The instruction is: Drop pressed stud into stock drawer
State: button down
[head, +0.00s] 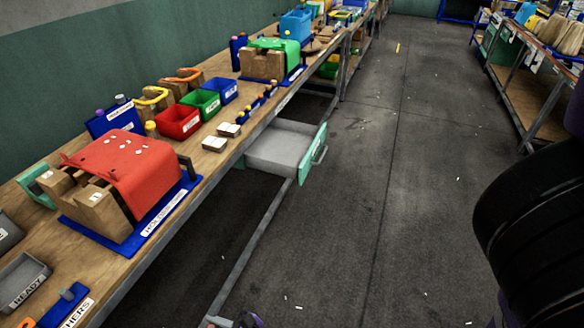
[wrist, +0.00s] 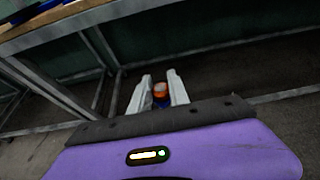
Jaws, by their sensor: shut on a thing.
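The stock drawer (head: 283,147) hangs open under the bench, with grey inner walls and a green front (head: 314,153) with a handle. Its inside looks empty from here. In the wrist view my gripper (wrist: 158,92) is shut on a small stud (wrist: 160,94) with an orange top and a blue lower part. The fingers stand on either side of it. In the head view only a small part of my gripper shows at the bottom edge, low and well in front of the drawer; the stud cannot be made out there. The drawer cannot be made out in the wrist view.
The bench (head: 215,165) carries a red-covered press (head: 130,165), a green-covered press (head: 270,58) and red, green and blue bins. A metal leg frame (head: 262,235) stands below the bench edge. The floor (head: 380,200) right of the drawer is open, with small white scraps.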

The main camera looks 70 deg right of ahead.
aim_at(279, 147)
jog(key=k+l, duration=0.1)
jog(key=l, duration=0.9)
jog(key=k+l, duration=0.15)
jog(key=l, duration=0.8)
jog(key=k, duration=0.05)
